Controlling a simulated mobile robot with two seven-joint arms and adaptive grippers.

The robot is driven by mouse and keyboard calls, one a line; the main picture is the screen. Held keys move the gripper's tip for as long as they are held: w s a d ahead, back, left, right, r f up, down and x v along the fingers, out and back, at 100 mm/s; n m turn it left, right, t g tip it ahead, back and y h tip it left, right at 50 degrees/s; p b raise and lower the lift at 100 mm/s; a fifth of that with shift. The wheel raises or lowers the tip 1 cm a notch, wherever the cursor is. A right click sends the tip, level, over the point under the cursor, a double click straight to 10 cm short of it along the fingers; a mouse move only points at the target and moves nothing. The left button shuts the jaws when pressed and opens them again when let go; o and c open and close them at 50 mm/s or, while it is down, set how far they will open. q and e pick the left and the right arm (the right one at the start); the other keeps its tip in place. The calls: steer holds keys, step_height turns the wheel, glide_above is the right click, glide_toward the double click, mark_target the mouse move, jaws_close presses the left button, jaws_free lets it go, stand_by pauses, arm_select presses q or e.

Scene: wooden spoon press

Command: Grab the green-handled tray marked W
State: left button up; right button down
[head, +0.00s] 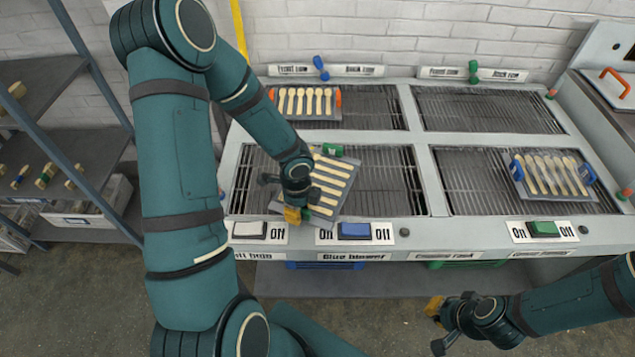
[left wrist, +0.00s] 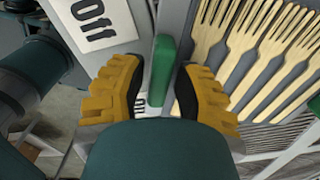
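The green-handled tray (head: 347,190) lies turned at an angle on the front left grate and holds several pale wooden utensils, which look like forks in the left wrist view. Its far green handle (head: 332,150) shows in the head view. I cannot make out a W mark. My left gripper (head: 296,214) is at the tray's near end. In the left wrist view the near green handle (left wrist: 161,70) stands between the two yellow fingers of my left gripper (left wrist: 160,85), with gaps on both sides. My right gripper (head: 437,322) is off the bench's front; its opening is unclear.
An orange-handled tray (head: 307,117) lies on the back left grate and a blue-handled tray (head: 550,187) on the front right grate. White, blue (head: 354,230) and green (head: 543,228) switches line the front edge. Shelves (head: 100,150) stand at left. The back right grate (head: 480,108) is bare.

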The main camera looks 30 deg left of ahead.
arm_select(q)
jaws_close()
